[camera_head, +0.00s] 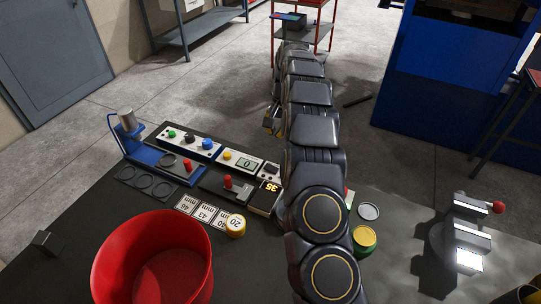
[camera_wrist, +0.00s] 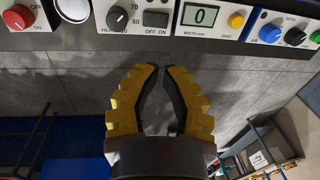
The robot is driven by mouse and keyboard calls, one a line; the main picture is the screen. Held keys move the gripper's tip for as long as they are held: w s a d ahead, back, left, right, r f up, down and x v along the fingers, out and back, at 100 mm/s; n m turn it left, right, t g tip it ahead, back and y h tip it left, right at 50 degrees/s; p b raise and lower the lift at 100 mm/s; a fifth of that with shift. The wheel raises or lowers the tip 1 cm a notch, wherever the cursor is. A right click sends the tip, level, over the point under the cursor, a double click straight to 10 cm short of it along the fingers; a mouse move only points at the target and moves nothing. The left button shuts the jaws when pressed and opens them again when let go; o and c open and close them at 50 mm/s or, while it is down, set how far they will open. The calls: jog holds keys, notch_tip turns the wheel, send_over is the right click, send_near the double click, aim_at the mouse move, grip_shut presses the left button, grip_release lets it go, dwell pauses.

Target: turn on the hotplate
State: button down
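My gripper (camera_wrist: 162,70) shows in the wrist view with yellow and black fingers. Its tips are nearly together, with a thin gap and nothing between them. In the head view, my gripper (camera_head: 271,122) is partly hidden by my arm, beyond the control panels. In the wrist view, a white panel (camera_wrist: 103,30) carries a black dial (camera_wrist: 117,19) marked 70 and 80, and a black ON/OFF switch (camera_wrist: 155,19). Whether this panel belongs to the hotplate is not fully clear. The fingertips are apart from the switch, below it in the picture. My arm hides part of the panel row in the head view.
A display panel (camera_wrist: 200,16) reads 0, beside a yellow button (camera_wrist: 236,21). A red knob (camera_wrist: 18,17) marked ON is at the far left.

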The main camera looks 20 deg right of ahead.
aim_at(269, 166)
jog(key=shift+s+d+r, duration=0.15)
jog(key=shift+d, duration=0.05)
jog(key=f, duration=0.4)
jog(key=w+a+f, duration=0.1)
jog(key=f, duration=0.9)
jog(key=shift+w+a, duration=0.25)
jog(key=shift+a, duration=0.1)
jog(key=shift+w, duration=0.1)
